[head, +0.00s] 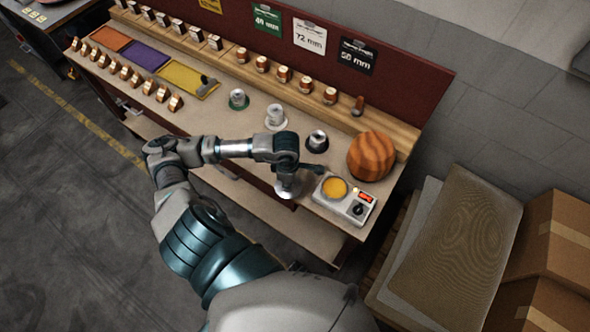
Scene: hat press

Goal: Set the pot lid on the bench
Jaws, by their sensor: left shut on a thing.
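My left gripper (289,168) is over the front right part of the bench (225,125). It is shut on a grey metallic piece (289,187), which appears to be the pot lid and shows just under the fingers. The gripper and wrist hide part of it, and I cannot tell whether it touches the bench top. A dark finger-like part (312,168) sticks out to the right of the gripper. My right gripper is not in view.
A control box (357,208) with a round orange pad and red switch stands just right of the gripper. A wooden ball-shaped block (371,156) is behind it. Three metal posts on green, white and black bases (317,142) stand further back.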

